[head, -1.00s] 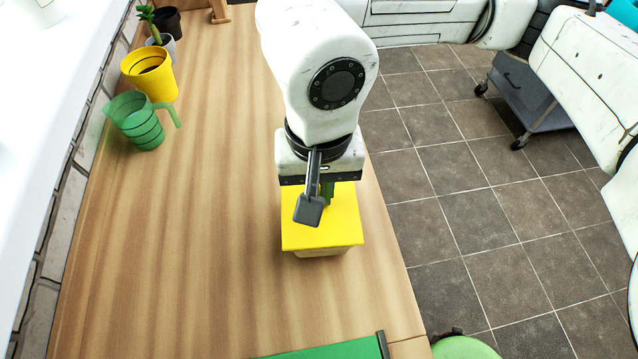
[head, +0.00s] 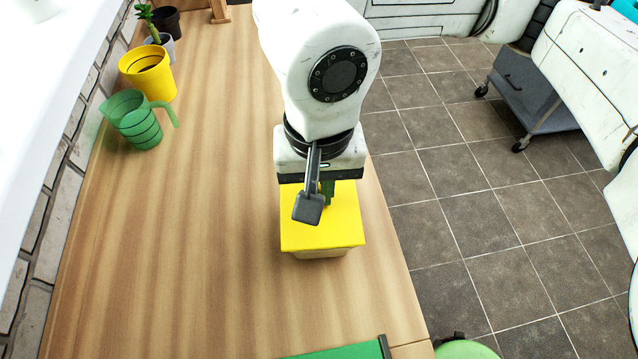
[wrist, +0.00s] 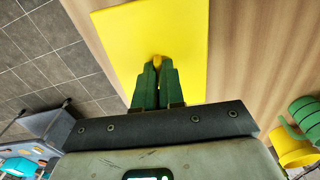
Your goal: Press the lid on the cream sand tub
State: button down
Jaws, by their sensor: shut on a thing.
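The yellow lid (head: 340,229) lies over the cream tub (head: 322,254), whose pale side shows just below the lid's front edge. From these views I cannot tell whether the lid is seated all round. My gripper (wrist: 157,68) points down at the lid, its green fingers closed on a small yellow knob (wrist: 158,60) on the lid. In the head view my gripper (head: 327,196) is partly hidden by my wrist. The lid also shows in the wrist view (wrist: 185,40).
A green jug (head: 138,122), a yellow pot (head: 148,75) and a potted plant (head: 160,42) stand along the wall side at the left. A green mat-like thing (head: 340,351) lies at the front. The wooden worktop (head: 190,230) left of the tub is clear.

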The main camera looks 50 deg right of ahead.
jog(key=c, duration=0.7)
grip_release()
jog(key=shift+r, duration=0.1)
jog(key=shift+r+p, duration=1)
jog(key=shift+r, duration=2.4)
grip_shut()
jog(key=shift+f+b, duration=2.95)
jog(key=shift+b, duration=0.5)
